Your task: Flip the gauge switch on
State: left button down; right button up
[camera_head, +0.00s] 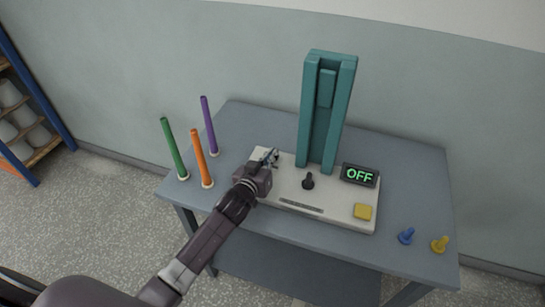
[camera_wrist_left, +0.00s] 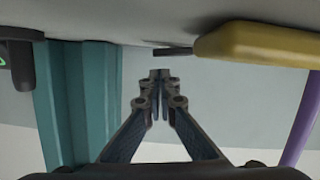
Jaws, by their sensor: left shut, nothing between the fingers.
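The gauge has a pale base (camera_head: 340,210) on the table and a teal column (camera_head: 328,115), which also shows in the left wrist view (camera_wrist_left: 75,100). The black switch (camera_head: 308,181) stands up from the base in front of the column. The dark display (camera_head: 360,175) beside the column reads OFF in green. My left gripper (camera_head: 271,158) is over the base's left end, left of the switch and apart from it. In the left wrist view its fingers (camera_wrist_left: 160,82) meet, shut with nothing between them. My right gripper is not in view.
A yellow button (camera_head: 363,212) sits on the base's right front. Green (camera_head: 174,150), orange (camera_head: 201,160) and purple (camera_head: 209,127) rods stand at the table's left. Blue (camera_head: 406,236) and yellow (camera_head: 440,245) pegs stand at right. A yellow shape (camera_wrist_left: 260,42) near my fingers is unclear.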

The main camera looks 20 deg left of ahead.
pick_arm(q)
jog(key=shift+d+f, duration=0.1)
jog(key=shift+f, duration=0.5)
